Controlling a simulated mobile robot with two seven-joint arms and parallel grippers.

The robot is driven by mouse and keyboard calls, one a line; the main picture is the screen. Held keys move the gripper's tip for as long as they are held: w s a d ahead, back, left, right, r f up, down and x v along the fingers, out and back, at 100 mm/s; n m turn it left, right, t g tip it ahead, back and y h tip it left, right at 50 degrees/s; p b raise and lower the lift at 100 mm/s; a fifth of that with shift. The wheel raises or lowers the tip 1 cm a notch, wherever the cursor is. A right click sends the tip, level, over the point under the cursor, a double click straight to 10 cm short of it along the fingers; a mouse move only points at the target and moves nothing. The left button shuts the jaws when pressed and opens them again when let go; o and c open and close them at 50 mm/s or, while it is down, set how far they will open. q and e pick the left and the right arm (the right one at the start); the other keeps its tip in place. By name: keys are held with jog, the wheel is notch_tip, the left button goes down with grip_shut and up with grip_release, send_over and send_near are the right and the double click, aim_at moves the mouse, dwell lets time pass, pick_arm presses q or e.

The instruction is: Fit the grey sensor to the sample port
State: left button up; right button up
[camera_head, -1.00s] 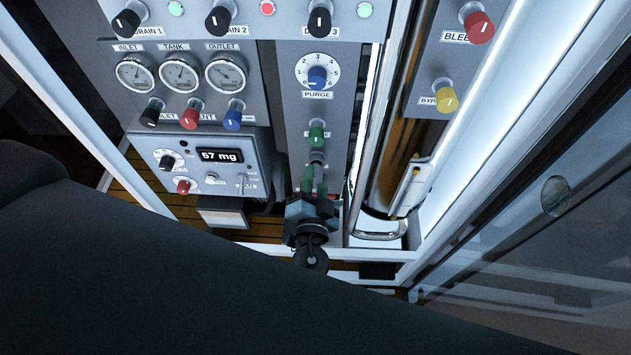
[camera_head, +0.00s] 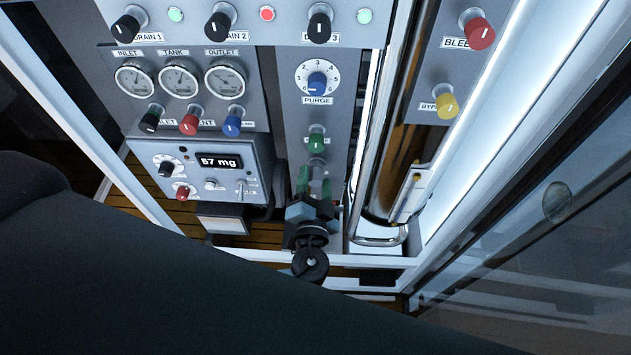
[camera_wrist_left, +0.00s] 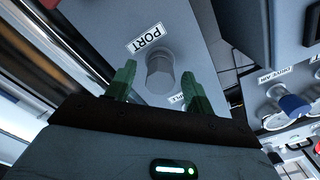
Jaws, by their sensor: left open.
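A short grey cylindrical piece (camera_wrist_left: 160,72) stands out from the panel beside the PORT label in the left wrist view. I cannot tell whether it is the grey sensor seated on the sample port or the bare port. In the head view a grey piece (camera_head: 316,166) shows small below the green knob. My left gripper (camera_head: 315,182) is open, its green fingertips either side of this piece. In the left wrist view the open gripper (camera_wrist_left: 153,85) has a finger on each side of the piece, with gaps visible. My right gripper is not in view.
The green knob (camera_head: 316,141) and blue PURGE knob (camera_head: 317,82) are on the panel above. A box reading 57 mg (camera_head: 215,161) stands to the left. A tall shiny cylinder (camera_head: 392,150) stands close to the right. Black, red and blue knobs sit under the gauges.

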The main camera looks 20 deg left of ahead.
pick_arm(q)
jog(key=v, duration=0.3)
jog(key=shift+f+b, duration=0.25)
jog(key=shift+b, duration=0.1)
jog(key=v, duration=0.3)
jog(key=b+v, duration=0.1)
jog(key=shift+s+d+r, duration=0.1)
jog(key=shift+s+r, duration=0.2)
jog(key=shift+s, duration=0.1)
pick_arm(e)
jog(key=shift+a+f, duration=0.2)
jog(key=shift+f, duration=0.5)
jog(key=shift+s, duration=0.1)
